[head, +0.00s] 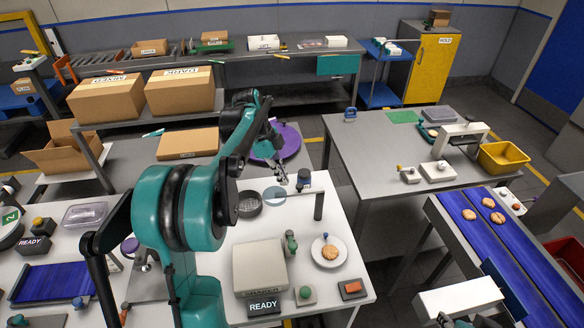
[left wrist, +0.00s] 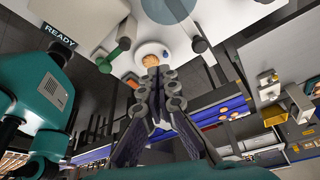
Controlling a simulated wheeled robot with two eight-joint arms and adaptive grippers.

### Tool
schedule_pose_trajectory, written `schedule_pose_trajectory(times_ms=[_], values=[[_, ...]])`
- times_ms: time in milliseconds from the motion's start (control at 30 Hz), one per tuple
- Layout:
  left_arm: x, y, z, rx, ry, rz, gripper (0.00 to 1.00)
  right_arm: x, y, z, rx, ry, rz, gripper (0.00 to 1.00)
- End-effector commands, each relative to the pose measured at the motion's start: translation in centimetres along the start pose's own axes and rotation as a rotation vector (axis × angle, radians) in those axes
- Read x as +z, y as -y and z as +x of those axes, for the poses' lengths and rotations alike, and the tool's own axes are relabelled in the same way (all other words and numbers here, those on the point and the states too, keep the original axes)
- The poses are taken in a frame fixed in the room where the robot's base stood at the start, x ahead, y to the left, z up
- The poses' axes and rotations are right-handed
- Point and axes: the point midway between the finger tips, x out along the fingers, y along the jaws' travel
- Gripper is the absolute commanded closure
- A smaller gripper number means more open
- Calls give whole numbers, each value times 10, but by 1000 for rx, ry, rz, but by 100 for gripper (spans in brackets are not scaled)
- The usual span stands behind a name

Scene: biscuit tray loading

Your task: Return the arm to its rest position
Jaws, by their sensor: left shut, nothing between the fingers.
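My left arm, teal and black, rises from the bottom of the head view and reaches over the white table. My left gripper (head: 281,176) is above the far part of that table, near the purple round tray. It is shut and empty. In the left wrist view its grey jointed fingers (left wrist: 160,78) stand in the middle, with a biscuit (left wrist: 152,61) on a white plate showing beyond their tips. In the head view the biscuit (head: 330,252) lies on the plate (head: 316,258), apart from the gripper. My right gripper is not in view.
The white table (head: 222,262) holds a beige box (head: 259,268), a dark round dish (head: 249,205), a post (head: 319,206) and a READY sign (head: 263,306). A blue conveyor (head: 500,249) with several biscuits runs at the right. A grey table (head: 370,150) stands behind.

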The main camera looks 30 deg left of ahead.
Motion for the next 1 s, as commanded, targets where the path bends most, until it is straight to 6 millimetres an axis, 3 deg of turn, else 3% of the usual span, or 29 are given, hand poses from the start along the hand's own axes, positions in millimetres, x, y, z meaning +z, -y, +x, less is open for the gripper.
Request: schedule_pose_trajectory(times_ms=[233, 367, 700, 1000], values=[[-3, -2, 1, -3, 4, -11, 100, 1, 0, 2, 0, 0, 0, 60], [-18, -18, 10, -36, 36, -101, 100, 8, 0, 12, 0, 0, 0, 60], [-69, -115, 68, -308, 90, -623, 100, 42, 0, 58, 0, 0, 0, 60], [-73, -199, 144, -559, -80, -1033, 100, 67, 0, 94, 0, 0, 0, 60]])
